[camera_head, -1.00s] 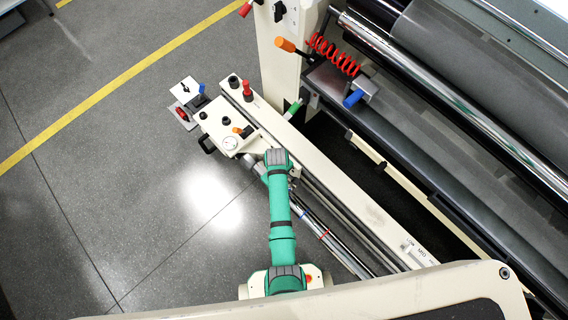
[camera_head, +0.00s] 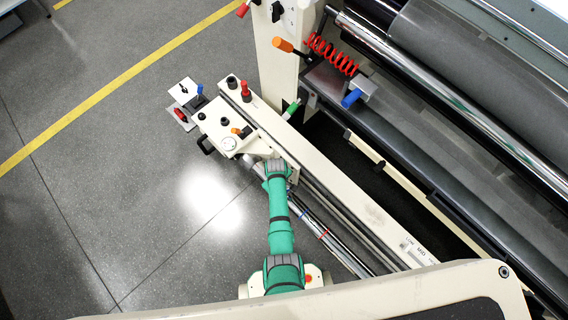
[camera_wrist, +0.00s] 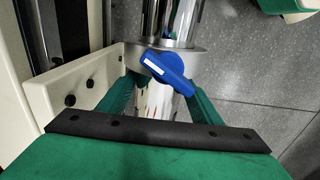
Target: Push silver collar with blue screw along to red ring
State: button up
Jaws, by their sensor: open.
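The silver collar (camera_wrist: 191,54) sits around a shiny rod in the wrist view, with its blue screw (camera_wrist: 166,70) facing the camera. My gripper (camera_wrist: 160,88) is open, its two green fingers on either side of the rod. Their tips come up to the near face of the collar; I cannot tell whether they touch it. The red ring (camera_head: 324,234) shows in the head view on the rod (camera_head: 340,250), down and right of my gripper. It is not seen in the wrist view. My arm largely hides the collar in the head view.
A cream plate (camera_wrist: 82,82) with dark bolts stands close to the left finger in the wrist view. A long cream rail (camera_head: 350,200) runs alongside the rod. A cream carriage (camera_head: 215,125) with knobs is at the upper left. Open floor lies left.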

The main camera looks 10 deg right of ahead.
aim_at(304, 212)
jog(key=shift+s+d, duration=0.1)
jog(key=shift+d, duration=0.05)
jog(key=shift+s+d, duration=0.45)
jog(key=shift+s, duration=0.3)
jog(key=shift+s+d, duration=0.65)
jog(key=shift+s, duration=0.25)
jog(key=shift+s+d, duration=0.65)
jog(key=shift+s, duration=0.25)
jog(key=shift+s+d, duration=0.65)
jog(key=shift+s, duration=0.25)
dwell(0.6)
jog(key=shift+s+d, duration=0.2)
jog(key=shift+s, duration=0.1)
jog(key=shift+s+d, duration=0.35)
jog(key=shift+s, duration=0.05)
dwell(0.4)
jog(key=shift+s+d, duration=0.35)
jog(key=shift+s, duration=0.25)
jog(key=shift+s+d, duration=0.7)
jog(key=shift+s, duration=0.2)
jog(key=shift+s+d, duration=0.65)
jog(key=shift+s, duration=0.2)
dwell(0.3)
